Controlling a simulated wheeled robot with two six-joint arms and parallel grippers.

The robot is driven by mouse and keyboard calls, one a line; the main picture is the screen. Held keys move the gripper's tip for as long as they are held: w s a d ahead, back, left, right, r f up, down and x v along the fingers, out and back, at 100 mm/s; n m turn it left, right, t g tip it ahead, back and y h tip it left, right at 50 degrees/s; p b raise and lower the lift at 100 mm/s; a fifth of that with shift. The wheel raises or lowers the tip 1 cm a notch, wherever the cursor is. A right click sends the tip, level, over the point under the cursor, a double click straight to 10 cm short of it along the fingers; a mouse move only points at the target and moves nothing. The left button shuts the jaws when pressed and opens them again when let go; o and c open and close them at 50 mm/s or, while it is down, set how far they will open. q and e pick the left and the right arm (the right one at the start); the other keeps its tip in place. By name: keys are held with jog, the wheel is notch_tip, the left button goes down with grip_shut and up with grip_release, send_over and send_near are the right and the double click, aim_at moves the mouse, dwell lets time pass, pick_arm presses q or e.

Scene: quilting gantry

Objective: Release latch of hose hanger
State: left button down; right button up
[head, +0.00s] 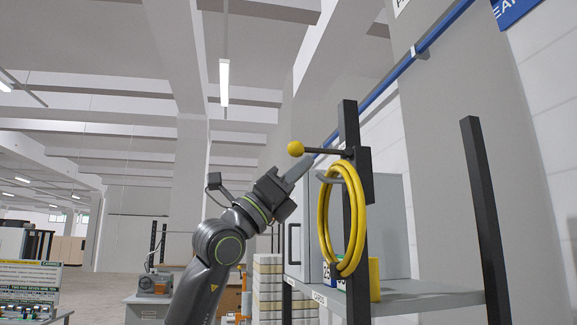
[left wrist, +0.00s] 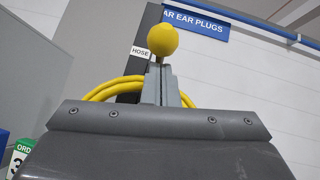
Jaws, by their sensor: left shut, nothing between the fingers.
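The hose hanger (head: 363,172) is a dark bracket on a black post, with a dark lever ending in a yellow ball knob (head: 296,149). A coiled yellow hose (head: 327,215) hangs from it. In the left wrist view the yellow knob (left wrist: 163,39) shows just beyond the fingertips, and part of the hose (left wrist: 112,88) shows behind. My left gripper (head: 308,163) is shut and empty, its fingers pointing up and right, just below and right of the knob in the head view. I cannot tell whether it touches the lever. My right gripper is not in view.
A grey shelf (head: 425,297) with a grey cabinet and a yellow container (head: 374,279) stands behind the post. A second black post (head: 484,215) stands at the right. A blue pipe (head: 437,32) runs along the wall. Open space lies left of my arm.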

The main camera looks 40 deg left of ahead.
pick_arm(q)
jog(key=shift+w+d+r, duration=0.2)
jog(key=shift+w+r, duration=0.1)
dwell(0.4)
